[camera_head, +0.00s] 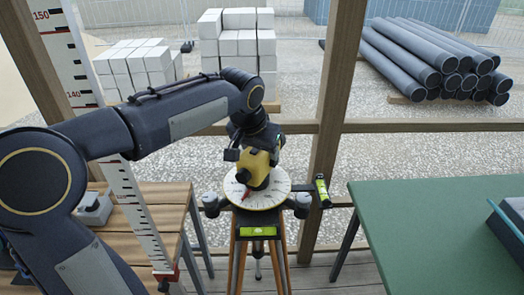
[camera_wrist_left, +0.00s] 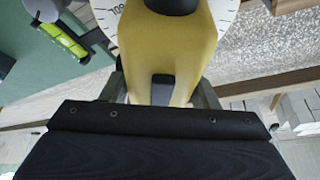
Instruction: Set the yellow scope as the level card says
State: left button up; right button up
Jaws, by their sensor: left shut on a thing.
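The yellow scope (camera_head: 259,171) sits upright over a white graduated dial (camera_head: 270,197) on a wooden tripod (camera_head: 257,258). A red pointer (camera_head: 246,192) shows at the dial's left part. My left gripper (camera_head: 258,148) comes down on the scope from above. In the left wrist view, the scope's yellow body (camera_wrist_left: 165,50) lies between the fingers (camera_wrist_left: 160,92), one on each side, and they are shut on it. Part of the dial, with the figure 100, shows beside it. I cannot make out a level card. My right gripper is not in view.
Green bubble levels sit on the tripod's front (camera_head: 257,231) and right side (camera_head: 322,190). A graduated staff (camera_head: 125,190) stands left, by a wooden bench (camera_head: 150,215). A green table (camera_head: 430,235) stands right, with a blue object (camera_head: 510,222) at its edge. Wooden posts frame the opening behind.

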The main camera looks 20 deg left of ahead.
pick_arm(q)
jog(key=o, duration=1.4)
jog(key=v, duration=0.8)
jog(key=s+f+n+h, duration=0.1)
jog(key=s+f, duration=0.4)
jog(key=s, duration=0.2)
jog(key=s+f+n+h, duration=0.1)
jog(key=s+f, duration=0.5)
jog(key=s, duration=0.2)
jog(key=s+d+f+n+t+h, duration=0.1)
jog(key=s+f, duration=0.4)
jog(key=s, duration=0.3)
jog(key=shift+d+f, duration=0.15)
jog(key=shift+f, duration=0.15)
